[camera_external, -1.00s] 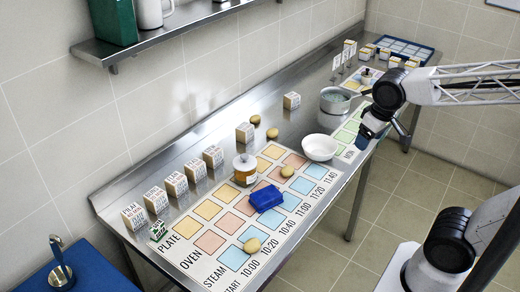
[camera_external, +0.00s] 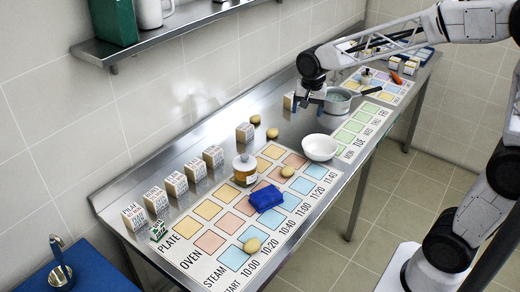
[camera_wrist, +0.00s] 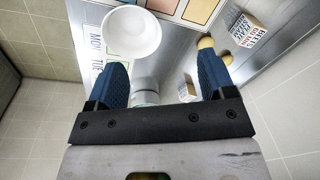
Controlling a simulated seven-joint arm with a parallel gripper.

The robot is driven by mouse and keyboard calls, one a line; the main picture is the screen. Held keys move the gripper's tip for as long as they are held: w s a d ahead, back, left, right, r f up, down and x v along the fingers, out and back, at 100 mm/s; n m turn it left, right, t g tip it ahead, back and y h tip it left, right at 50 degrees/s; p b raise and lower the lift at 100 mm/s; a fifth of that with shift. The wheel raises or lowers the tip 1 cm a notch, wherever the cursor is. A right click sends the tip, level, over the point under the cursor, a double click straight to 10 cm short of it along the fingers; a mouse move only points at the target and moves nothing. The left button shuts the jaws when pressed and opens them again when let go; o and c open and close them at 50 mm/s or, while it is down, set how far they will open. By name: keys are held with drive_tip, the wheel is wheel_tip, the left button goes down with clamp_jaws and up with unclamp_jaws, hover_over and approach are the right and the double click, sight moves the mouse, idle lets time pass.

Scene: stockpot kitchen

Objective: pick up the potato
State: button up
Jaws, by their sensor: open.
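Several tan potatoes are on the steel table. In the external view two lie close together near the back, one potato (camera_external: 255,119) behind the other potato (camera_external: 272,132). A third potato (camera_external: 287,171) lies on the coloured chart near the white bowl, and another potato (camera_external: 252,245) lies near the chart's front edge. My gripper (camera_external: 308,105) is open above the table beside the pot, right of the back pair. In the wrist view my gripper (camera_wrist: 163,72) has its blue fingers apart with nothing held; two potatoes (camera_wrist: 205,42) (camera_wrist: 227,58) show near the right finger, which partly overlaps them.
A white bowl (camera_external: 320,147) and a pot (camera_external: 336,100) with a long handle stand near my gripper. A labelled box (camera_external: 245,132) stands left of the back potatoes; several more line the back. A blue cloth-like item (camera_external: 266,198) and a jar (camera_external: 245,168) sit on the chart.

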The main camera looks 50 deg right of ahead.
drive_tip(key=w+d+f+m, duration=0.5)
drive_tip(key=w+f, duration=0.2)
drive_tip(key=w, duration=0.5)
drive_tip(key=m+g, duration=0.1)
drive_tip(key=m, duration=0.4)
hover_over(273, 130)
wheel_tip(273, 130, down, 9)
drive_tip(key=shift+w+d+r, duration=0.1)
drive_tip(key=shift+w+r, duration=0.05)
drive_tip(key=shift+r, duration=0.05)
drive_tip(key=shift+f, duration=1.3)
drive_tip(key=shift+f, duration=2.6)
